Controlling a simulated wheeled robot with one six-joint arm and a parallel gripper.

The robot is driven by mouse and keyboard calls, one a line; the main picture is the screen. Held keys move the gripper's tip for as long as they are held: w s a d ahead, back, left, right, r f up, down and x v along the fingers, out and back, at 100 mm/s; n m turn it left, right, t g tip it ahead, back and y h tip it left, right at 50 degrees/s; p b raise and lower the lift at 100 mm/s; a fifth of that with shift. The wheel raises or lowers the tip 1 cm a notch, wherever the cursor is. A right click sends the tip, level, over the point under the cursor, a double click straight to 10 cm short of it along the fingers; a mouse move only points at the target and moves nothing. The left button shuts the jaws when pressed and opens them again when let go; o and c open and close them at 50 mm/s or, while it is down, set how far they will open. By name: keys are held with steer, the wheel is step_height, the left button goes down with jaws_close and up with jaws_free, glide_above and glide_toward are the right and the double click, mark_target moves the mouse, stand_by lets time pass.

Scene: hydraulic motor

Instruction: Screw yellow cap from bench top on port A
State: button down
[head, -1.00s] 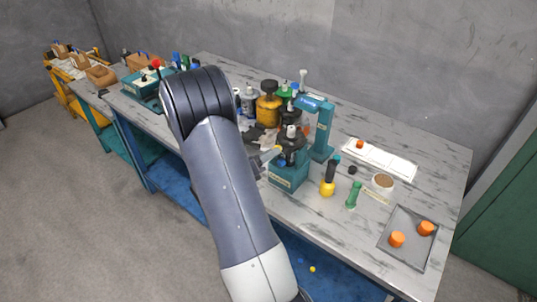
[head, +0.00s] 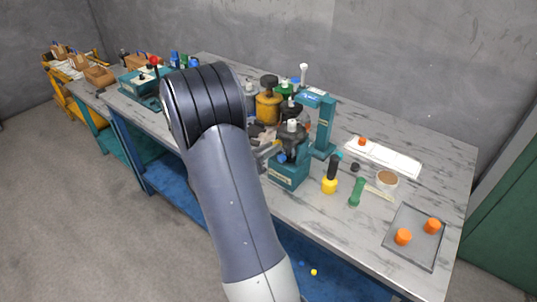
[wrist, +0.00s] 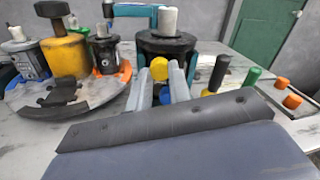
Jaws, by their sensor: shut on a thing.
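A round yellow cap (wrist: 159,68) shows in the wrist view between the tips of my gripper (wrist: 160,80), whose two grey fingers are shut on it. Right behind the cap stands the dark motor (wrist: 165,44) with a pale shaft on top. The cap is in front of the motor's side; whether it touches a port is hidden, and no port A label is readable. In the head view the dark motor (head: 293,146) sits on a teal stand (head: 287,173). My gripper (head: 268,150) is just left of it, mostly hidden by my arm.
A teal post with an overhanging arm (head: 323,128) stands behind the motor. A yellow-and-black screwdriver (head: 330,178) and a green-handled tool (head: 357,191) stand to the right. A grey tray (head: 413,253) holds orange caps. A yellow canister (head: 268,106) and other pumps crowd the back left.

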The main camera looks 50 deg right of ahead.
steer(key=shift+m+b, duration=0.45)
steer(key=shift+m, duration=0.15)
steer(key=shift+f, duration=0.1)
steer(key=m+b, duration=0.4)
steer(key=b, duration=0.1)
steer(key=shift+m, duration=0.3)
